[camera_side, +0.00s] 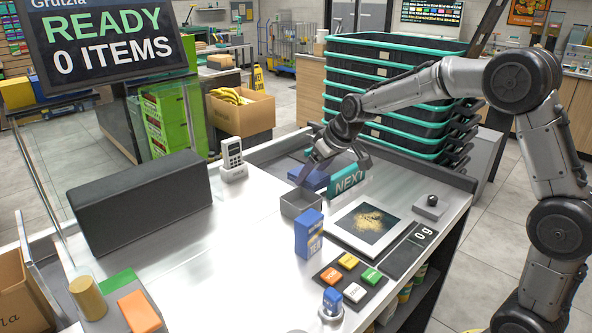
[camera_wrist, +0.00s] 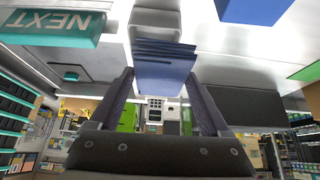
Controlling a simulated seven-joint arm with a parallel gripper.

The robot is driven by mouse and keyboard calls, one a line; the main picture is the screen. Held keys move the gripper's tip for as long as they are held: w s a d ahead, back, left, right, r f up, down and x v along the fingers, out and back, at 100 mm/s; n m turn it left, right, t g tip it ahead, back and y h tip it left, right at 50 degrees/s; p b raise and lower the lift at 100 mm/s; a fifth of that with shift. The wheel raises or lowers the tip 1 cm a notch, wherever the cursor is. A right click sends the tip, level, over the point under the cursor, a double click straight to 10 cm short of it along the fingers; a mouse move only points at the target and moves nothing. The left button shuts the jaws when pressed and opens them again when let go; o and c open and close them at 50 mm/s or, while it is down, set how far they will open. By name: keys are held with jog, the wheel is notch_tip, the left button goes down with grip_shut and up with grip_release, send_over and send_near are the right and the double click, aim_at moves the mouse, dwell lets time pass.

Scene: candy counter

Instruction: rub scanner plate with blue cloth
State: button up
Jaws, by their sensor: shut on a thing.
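My gripper (camera_side: 322,163) is shut on a folded blue cloth (camera_wrist: 165,62). In the side view the blue cloth (camera_side: 315,181) is partly hidden by my gripper, behind a small grey open box (camera_side: 300,204). In the wrist view the cloth shows layered folds between the fingers (camera_wrist: 160,86). The scanner plate (camera_side: 367,222) is a dark glass square in a pale frame, with a golden-brown smear across its middle. It lies to the right of and nearer than the cloth, apart from it. I cannot tell how high the cloth is above the counter.
A teal NEXT sign (camera_side: 348,179) stands beside my gripper, between it and the plate's far side. A blue tea box (camera_side: 309,234) stands upright left of the plate. A keypad of coloured buttons (camera_side: 350,278) and a scale display (camera_side: 408,250) lie in front.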

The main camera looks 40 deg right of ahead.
jog(key=s+d+f, duration=0.1)
jog(key=s+d, duration=0.2)
jog(key=s, duration=0.1)
jog(key=s+d+f, duration=0.2)
jog(key=s+d, duration=0.1)
jog(key=s, duration=0.1)
jog(key=s+d+f, duration=0.2)
jog(key=s+d, duration=0.1)
jog(key=s, duration=0.2)
jog(key=shift+d+f, duration=0.1)
jog(key=shift+d, duration=0.3)
jog(key=shift+f, duration=1.55)
jog(key=shift+f, duration=0.15)
jog(key=shift+f, duration=0.55)
